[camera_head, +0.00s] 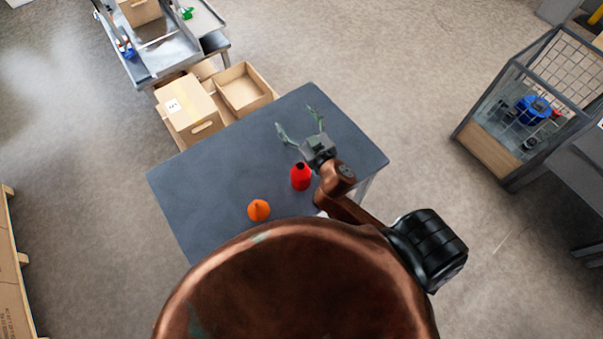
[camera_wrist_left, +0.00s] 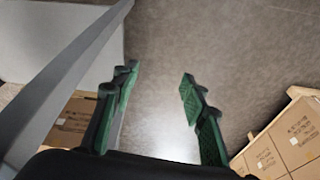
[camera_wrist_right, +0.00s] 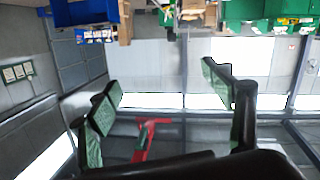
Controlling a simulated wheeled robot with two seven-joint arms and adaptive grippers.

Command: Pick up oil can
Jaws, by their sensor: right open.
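An orange rounded object with a pointed top (camera_head: 258,210), which looks like the oil can, stands on the dark grey table (camera_head: 215,165) near its front edge. A red bottle-like object with a dark top (camera_head: 301,178) stands to its right, close beside my right arm in the picture. My right gripper (camera_head: 298,121) is open and empty over the far part of the table, beyond both objects. Its spread fingers also show in the right wrist view (camera_wrist_right: 160,78). My left gripper (camera_wrist_left: 160,76) is open and empty in the left wrist view, with floor beyond it; it is not in the head view.
Cardboard boxes (camera_head: 190,108) and an open carton (camera_head: 244,90) stand beyond the table's far left edge. A metal cart (camera_head: 160,60) is at the top left. A mesh-sided cage (camera_head: 490,150) holding a blue item stands at the right. The table's left part is clear.

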